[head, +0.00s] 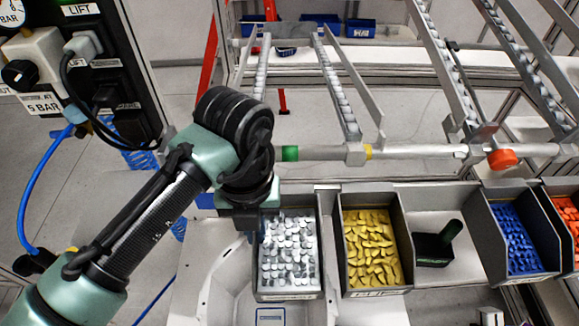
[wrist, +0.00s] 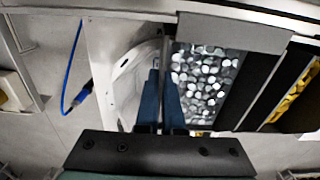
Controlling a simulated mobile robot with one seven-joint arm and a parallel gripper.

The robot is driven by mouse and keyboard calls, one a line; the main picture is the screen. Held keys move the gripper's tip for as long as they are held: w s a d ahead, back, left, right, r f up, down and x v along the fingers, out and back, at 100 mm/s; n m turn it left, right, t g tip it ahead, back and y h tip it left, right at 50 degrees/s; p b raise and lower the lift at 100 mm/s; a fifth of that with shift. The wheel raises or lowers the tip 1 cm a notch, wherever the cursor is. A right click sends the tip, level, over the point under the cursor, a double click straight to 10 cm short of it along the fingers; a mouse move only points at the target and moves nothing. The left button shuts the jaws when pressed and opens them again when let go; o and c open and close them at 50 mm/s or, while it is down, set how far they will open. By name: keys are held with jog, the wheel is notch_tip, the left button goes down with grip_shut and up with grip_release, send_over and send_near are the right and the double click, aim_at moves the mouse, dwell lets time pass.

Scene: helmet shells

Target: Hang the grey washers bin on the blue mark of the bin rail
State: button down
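The grey washers bin (head: 289,292), full of pale round washers, is at the left end of the bin row in the head view. In the wrist view the bin (wrist: 236,33) is right of my fingers. My gripper (wrist: 162,75) has its two blue fingers close together at the bin's left wall, which seems to be pinched between them. In the head view my wrist covers the fingers and the bin's back left corner. The bin rail (head: 420,152) carries green, yellow and orange-red marks. I cannot make out a blue mark; my arm hides the rail's left part.
A bin of yellow pieces (head: 372,291) stands close on the right, then a small black tub (head: 433,248), a bin of blue pieces (head: 528,280) and an orange one. A panel with gauge and hoses (head: 85,70) stands left. Sloping roller tracks (head: 340,90) rise behind the rail.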

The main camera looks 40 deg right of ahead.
jog(key=shift+r, duration=0.15)
dwell(0.3)
jog(key=shift+r+p, duration=1.2)
jog(key=shift+r, duration=0.2)
jog(key=s+a+b, duration=0.1)
jog(key=s+a, duration=0.4)
jog(key=s, duration=0.3)
jog(key=shift+s+a, duration=0.2)
jog(key=shift+a, duration=0.1)
dwell(0.4)
